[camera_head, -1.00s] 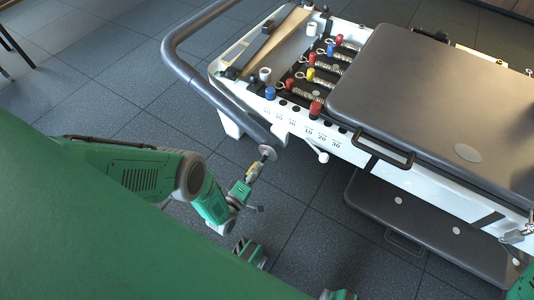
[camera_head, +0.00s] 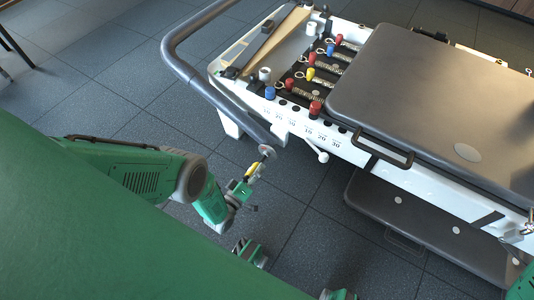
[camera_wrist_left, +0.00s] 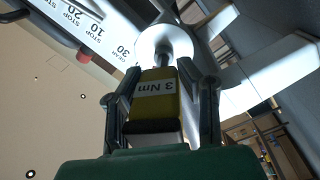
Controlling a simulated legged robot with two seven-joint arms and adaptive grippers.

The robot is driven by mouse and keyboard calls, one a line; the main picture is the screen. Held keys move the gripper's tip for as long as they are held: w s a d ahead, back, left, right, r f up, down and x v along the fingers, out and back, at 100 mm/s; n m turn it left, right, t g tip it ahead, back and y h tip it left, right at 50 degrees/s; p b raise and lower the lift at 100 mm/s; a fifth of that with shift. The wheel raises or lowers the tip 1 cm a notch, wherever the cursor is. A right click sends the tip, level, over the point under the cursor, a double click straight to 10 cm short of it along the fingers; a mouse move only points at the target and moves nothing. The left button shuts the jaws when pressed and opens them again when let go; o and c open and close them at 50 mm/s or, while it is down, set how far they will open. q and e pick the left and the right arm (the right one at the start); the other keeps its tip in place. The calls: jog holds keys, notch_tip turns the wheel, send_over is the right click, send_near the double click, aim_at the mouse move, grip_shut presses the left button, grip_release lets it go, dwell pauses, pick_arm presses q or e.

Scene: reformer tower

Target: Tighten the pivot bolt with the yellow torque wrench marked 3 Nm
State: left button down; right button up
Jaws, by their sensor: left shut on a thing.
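The yellow torque wrench (camera_head: 254,169) is in my left gripper (camera_head: 245,183), just under the round end of the grey tube frame. In the left wrist view the wrench (camera_wrist_left: 157,88) shows its "3 Nm" label, between the two fingers of my left gripper (camera_wrist_left: 158,100). Its metal shaft runs up to a pale round disc (camera_wrist_left: 165,42), also seen in the head view (camera_head: 267,150). The pivot bolt itself is hidden, and I cannot tell whether the wrench tip is seated on it. At the right edge, green and metal parts show, but my right gripper's jaws cannot be made out.
The white reformer frame (camera_head: 345,150) has printed numbers, coloured knobs and springs. The grey carriage (camera_head: 430,95) lies on it, with a black handle (camera_head: 383,148). A dark lower platform (camera_head: 430,228) is below. Open tiled floor (camera_head: 310,240) lies beneath my left gripper.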

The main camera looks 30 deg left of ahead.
pick_arm(q)
jog(key=shift+m, duration=1.3)
jog(key=shift+m+h, duration=0.3)
jog(key=shift+m, duration=0.5)
jog(key=shift+s, duration=0.15)
jog(key=shift+s+a+p, duration=0.2)
jog(key=shift+s+p, duration=0.2)
jog(key=shift+s, duration=0.9)
jog(key=shift+s, duration=0.15)
jog(key=shift+s+a+p, duration=0.15)
jog(key=shift+s+p, duration=0.2)
jog(key=shift+s, duration=1.55)
